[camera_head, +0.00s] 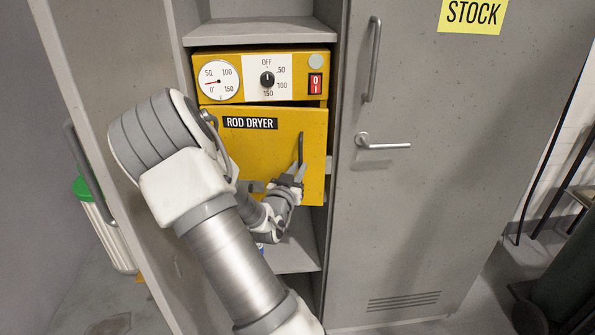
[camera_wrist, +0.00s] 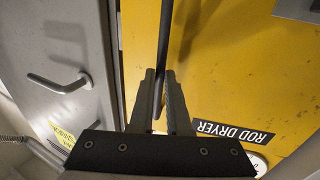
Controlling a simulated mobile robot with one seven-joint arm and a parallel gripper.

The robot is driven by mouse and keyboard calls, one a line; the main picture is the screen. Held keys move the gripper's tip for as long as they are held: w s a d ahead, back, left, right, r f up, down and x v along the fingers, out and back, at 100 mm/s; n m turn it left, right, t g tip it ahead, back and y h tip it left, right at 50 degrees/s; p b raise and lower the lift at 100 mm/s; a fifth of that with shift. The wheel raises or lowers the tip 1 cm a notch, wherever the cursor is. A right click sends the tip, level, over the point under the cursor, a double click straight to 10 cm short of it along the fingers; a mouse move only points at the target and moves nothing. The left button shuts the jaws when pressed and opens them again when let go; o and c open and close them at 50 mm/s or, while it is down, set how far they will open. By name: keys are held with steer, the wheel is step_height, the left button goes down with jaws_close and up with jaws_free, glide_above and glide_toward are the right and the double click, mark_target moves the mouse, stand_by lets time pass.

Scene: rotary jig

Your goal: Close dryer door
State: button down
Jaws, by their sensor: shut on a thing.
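The yellow dryer door (camera_head: 255,155) carries a ROD DRYER label and sits below the control panel in the head view. A dark gap runs along its top edge; I cannot tell exactly how far ajar it stands. Its dark vertical bar handle (camera_head: 301,148) is near the right edge. My gripper (camera_head: 293,180) is at the handle's lower part. In the wrist view, the door (camera_wrist: 235,70) fills the right side, and the handle (camera_wrist: 164,45) runs down between the fingers of my gripper (camera_wrist: 160,85), which are shut on it.
The dryer's control panel (camera_head: 264,78) has a gauge, knob and red switch. It stands in a grey cabinet under a shelf (camera_head: 250,31). An open cabinet door (camera_head: 115,70) is at left; a shut one (camera_head: 430,180) with a lever handle (camera_head: 383,144) is at right.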

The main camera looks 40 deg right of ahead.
mark_target(305, 158)
steer(key=b+x, duration=0.2)
steer(key=x, duration=0.3)
steer(key=shift+w+d+f+b, duration=0.1)
steer(key=shift+f+b, duration=0.05)
steer(key=shift+b, duration=0.25)
steer(key=shift+d+r, duration=0.15)
steer(key=shift+r, duration=0.1)
steer(key=c, duration=0.9)
jaws_free()
steer(key=shift+d+f, duration=0.1)
steer(key=shift+d, duration=0.1)
steer(key=shift+w+a, duration=0.1)
steer(key=shift+w, duration=0.05)
steer(key=shift+a, duration=0.1)
steer(key=shift+s+a, duration=0.2)
steer(key=shift+a, duration=0.1)
steer(key=v, duration=1.6)
steer(key=shift+s+a, duration=0.2)
steer(key=shift+a, duration=0.05)
